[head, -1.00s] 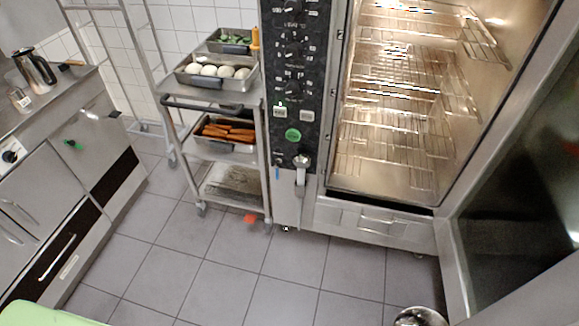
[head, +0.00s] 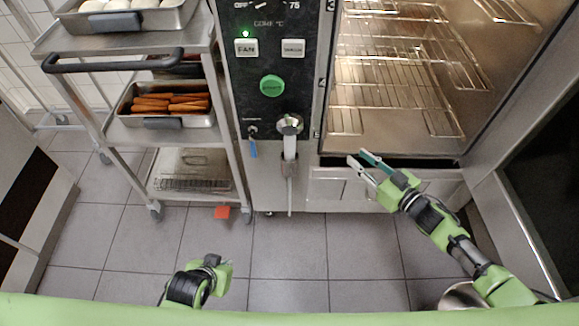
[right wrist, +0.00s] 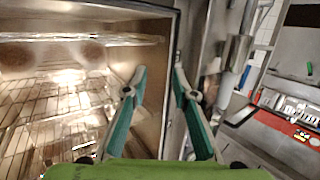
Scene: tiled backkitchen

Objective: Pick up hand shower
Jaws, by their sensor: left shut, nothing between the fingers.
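The hand shower (head: 289,128) has a round metallic head and a pale, upright handle. It sits on the front of the oven, below the green button, with its lower end at a bracket. My right gripper (head: 359,157) is in front of the oven opening's lower edge, to the right of the hand shower and apart from it. It is open and empty; its green-edged fingers also show spread in the right wrist view (right wrist: 158,78). My left gripper (head: 221,267) is shut and empty, low over the floor.
The oven (head: 390,100) stands open with wire racks inside; its door (head: 525,235) is at the right. A metal trolley (head: 225,130) with food trays stands left of the oven. A metal bowl (head: 455,298) is at the lower right, partly behind my right arm.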

